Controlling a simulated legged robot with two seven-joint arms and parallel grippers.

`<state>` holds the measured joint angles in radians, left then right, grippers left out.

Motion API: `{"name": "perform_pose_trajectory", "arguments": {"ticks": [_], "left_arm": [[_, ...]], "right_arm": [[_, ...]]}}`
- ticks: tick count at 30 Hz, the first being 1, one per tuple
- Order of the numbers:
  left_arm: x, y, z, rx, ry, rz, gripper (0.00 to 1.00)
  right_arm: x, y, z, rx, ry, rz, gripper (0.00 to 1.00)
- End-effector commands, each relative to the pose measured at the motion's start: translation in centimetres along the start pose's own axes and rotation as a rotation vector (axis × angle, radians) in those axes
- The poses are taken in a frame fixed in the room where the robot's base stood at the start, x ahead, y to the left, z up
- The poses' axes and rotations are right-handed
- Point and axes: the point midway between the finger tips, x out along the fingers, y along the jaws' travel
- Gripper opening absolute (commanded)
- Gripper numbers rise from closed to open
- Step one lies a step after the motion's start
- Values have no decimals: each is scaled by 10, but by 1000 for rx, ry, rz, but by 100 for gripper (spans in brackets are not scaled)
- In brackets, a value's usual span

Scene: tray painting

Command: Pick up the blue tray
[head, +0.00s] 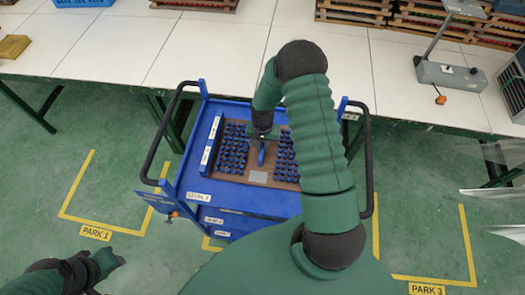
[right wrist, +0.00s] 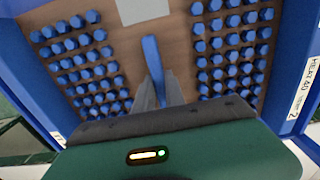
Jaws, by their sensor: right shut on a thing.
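A brown panel with a blue upright handle (right wrist: 151,62) in its middle and rows of blue pegs (head: 233,147) on both sides lies in the top of a blue wheeled cart (head: 235,196). This is the tray-like thing in view. My right gripper (head: 262,147) reaches down to it from above. In the right wrist view its grey fingers (right wrist: 153,88) are shut on the blue handle. The lower part of the handle is hidden between the fingers. I cannot tell whether the panel is lifted. My left arm shows at the lower left; its fingers cannot be made out.
A white table (head: 190,50) runs behind the cart, with wooden pallets (head: 350,10) and a grey device (head: 452,75) on it. Black side rails (head: 367,165) flank the cart. Yellow floor marks surround open green floor (head: 120,190) on the left.

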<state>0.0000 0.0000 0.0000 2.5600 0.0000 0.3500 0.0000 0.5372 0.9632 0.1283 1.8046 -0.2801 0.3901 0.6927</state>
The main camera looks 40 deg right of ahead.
Motion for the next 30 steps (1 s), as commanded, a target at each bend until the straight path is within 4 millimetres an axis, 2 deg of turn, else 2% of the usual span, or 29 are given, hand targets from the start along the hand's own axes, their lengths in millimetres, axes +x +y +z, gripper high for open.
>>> {"name": "perform_pose_trajectory", "arguments": {"ticks": [21, 26, 30], "left_arm": [[1, 0, 0, 0, 0, 0, 36], [4, 0, 1, 0, 0, 0, 36], [8, 0, 2, 0, 0, 0, 36]], "right_arm": [[-2, -1, 0, 0, 0, -1, 0], [-17, -1, -1, 0, 3, -2, 0], [-42, -1, -1, 0, 6, -3, 0]]}}
